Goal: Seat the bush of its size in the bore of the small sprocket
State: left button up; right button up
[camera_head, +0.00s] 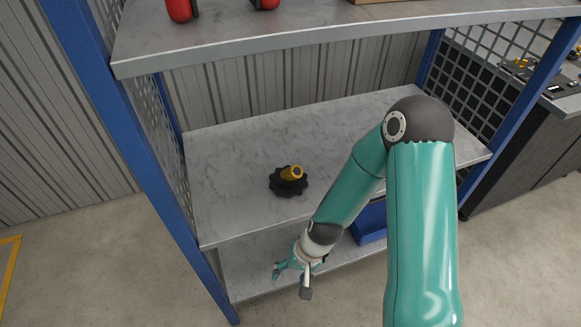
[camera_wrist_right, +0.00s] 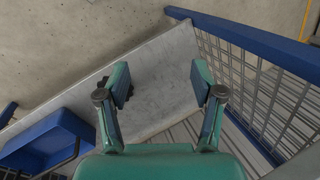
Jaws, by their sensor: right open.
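A black toothed sprocket (camera_head: 274,184) lies on the middle shelf of the rack, left of its centre. A yellow-orange cylindrical bush (camera_head: 291,173) is over its middle, tilted, with one end facing up and right; I cannot tell whether it sits in the bore. My right gripper (camera_head: 292,283) is in front of the shelf, lower than the sprocket and apart from it. Its two fingers are spread and empty in the right wrist view (camera_wrist_right: 160,86). There a dark shape shows beside the left finger, too covered to identify. My left gripper is not in view.
The middle shelf (camera_head: 225,155) is otherwise bare. A blue bin (camera_head: 370,222) stands on the lower shelf behind my right arm; it shows in the wrist view (camera_wrist_right: 50,135). Red items (camera_head: 180,9) are on the upper shelf (camera_head: 290,38). Blue posts (camera_head: 140,150) and mesh sides bound the rack.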

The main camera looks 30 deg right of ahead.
jog(key=w+d+r+m+t+p, duration=0.1)
jog(key=w+d+r+m, duration=0.15)
jog(key=r, duration=0.45)
jog(key=w+d+r+m+t+p, duration=0.1)
jog(key=d+r+m+p, duration=0.15)
jog(key=r, duration=0.35)
pick_arm(q)
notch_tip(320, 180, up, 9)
jog(key=p, duration=0.4)
pick_arm(e)
jog(key=m+t+h, duration=0.1)
jog(key=m+t, duration=0.2)
jog(key=t, duration=0.1)
send_near(297, 171)
jog(key=b+x, duration=0.6)
jog(key=x, duration=0.3)
jog(key=shift+s+a+f, duration=0.1)
jog(key=shift+s, duration=0.05)
jog(key=shift+w+f, duration=0.2)
jog(key=shift+w, duration=0.1)
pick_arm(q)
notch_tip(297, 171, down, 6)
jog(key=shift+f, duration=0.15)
pick_arm(e)
grip_shut()
